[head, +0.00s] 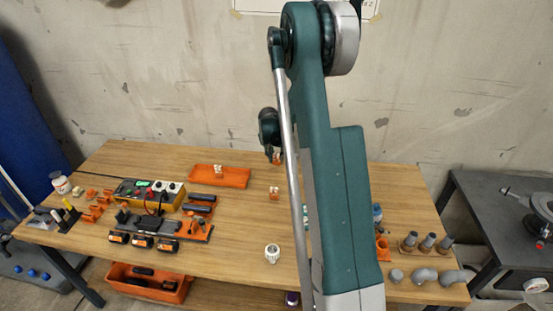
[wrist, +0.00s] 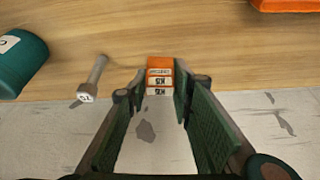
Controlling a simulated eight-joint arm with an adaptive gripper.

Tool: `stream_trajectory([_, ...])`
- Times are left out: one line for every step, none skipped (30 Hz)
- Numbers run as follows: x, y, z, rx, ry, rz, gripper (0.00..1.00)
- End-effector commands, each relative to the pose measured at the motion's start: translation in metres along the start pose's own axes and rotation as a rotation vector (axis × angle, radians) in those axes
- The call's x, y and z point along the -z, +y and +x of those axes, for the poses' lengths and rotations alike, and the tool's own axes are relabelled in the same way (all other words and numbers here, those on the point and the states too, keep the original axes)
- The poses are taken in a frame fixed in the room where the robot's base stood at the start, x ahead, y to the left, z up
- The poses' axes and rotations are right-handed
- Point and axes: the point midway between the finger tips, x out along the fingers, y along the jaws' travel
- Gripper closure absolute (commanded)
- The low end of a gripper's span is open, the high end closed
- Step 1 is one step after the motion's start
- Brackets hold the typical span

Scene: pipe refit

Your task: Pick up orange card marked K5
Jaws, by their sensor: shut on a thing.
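The orange card (wrist: 160,68) with white label bands sits between the fingertips of my gripper (wrist: 160,88) in the wrist view. The label is small and blurred but looks like K5. My gripper is shut on the card. In the head view the card (head: 278,158) shows as a small orange patch below the dark wrist, partly hidden by my arm. Whether it is clear of the table I cannot tell.
An orange tray (head: 235,178) with a small white-topped item stands at the back. Another small orange piece (head: 273,194) and a white knob (head: 272,253) stand mid-table. Grey pipe fittings (head: 425,275) are at right. A power station (head: 150,194) is at left.

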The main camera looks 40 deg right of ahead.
Motion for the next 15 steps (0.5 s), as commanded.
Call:
stream_trajectory([0.003,0.0,-0.006,0.0,0.0,0.0,0.83])
stream_trajectory([0.004,0.0,-0.01,0.0,0.0,0.0,0.83])
stream_trajectory([0.006,0.0,-0.015,0.0,0.0,0.0,0.83])
stream_trajectory([0.008,0.0,-0.019,0.0,0.0,0.0,0.83])
stream_trajectory([0.009,0.0,-0.023,0.0,0.0,0.0,0.83])
stream_trajectory([0.012,0.0,-0.029,0.0,0.0,0.0,0.83])
stream_trajectory([0.014,0.0,-0.033,0.0,0.0,0.0,0.83])
stream_trajectory([0.015,0.0,-0.037,0.0,0.0,0.0,0.83])
stream_trajectory([0.018,0.0,-0.043,0.0,0.0,0.0,0.83])
stream_trajectory([0.019,0.0,-0.047,0.0,0.0,0.0,0.83])
stream_trajectory([0.021,0.0,-0.051,0.0,0.0,0.0,0.83])
stream_trajectory([0.023,0.0,-0.057,0.0,0.0,0.0,0.83])
stream_trajectory([0.025,0.0,-0.06,0.0,0.0,0.0,0.83])
stream_trajectory([0.026,0.0,-0.063,0.0,0.0,0.0,0.83])
stream_trajectory([0.028,0.0,-0.067,0.0,0.0,0.0,0.83])
